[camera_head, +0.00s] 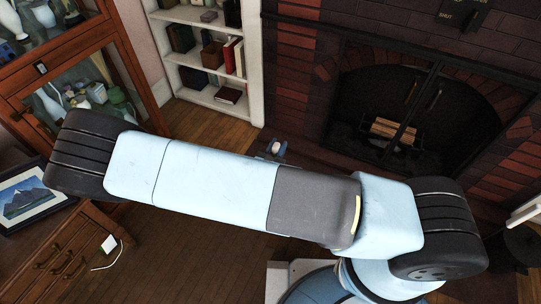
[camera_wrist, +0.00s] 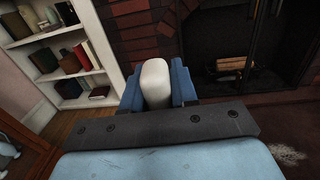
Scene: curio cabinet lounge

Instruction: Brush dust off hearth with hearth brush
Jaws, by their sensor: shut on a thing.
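My gripper (camera_wrist: 157,88) has blue fingers shut on a cream, rounded piece (camera_wrist: 155,80), seemingly the handle of the hearth brush. Its bristles are hidden. In the head view my gripper (camera_head: 272,149) shows just beyond my arm, with a small pale bit of the held piece. A pale, streaky dust patch (camera_wrist: 288,155) lies on the dark reddish-brown hearth (camera_wrist: 265,115) at the lower right of the wrist view, to the right of my gripper. In the head view my arm covers much of the floor, and I cannot make out the dust there.
The brick fireplace (camera_head: 300,75) has a black screen and logs (camera_head: 390,128) inside. A white bookshelf (camera_head: 255,75) stands left of it. A glass-fronted cabinet (camera_head: 85,95) and a wooden chest with drawers (camera_head: 65,245) stand at the left. Some wooden floor (camera_head: 205,130) is clear.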

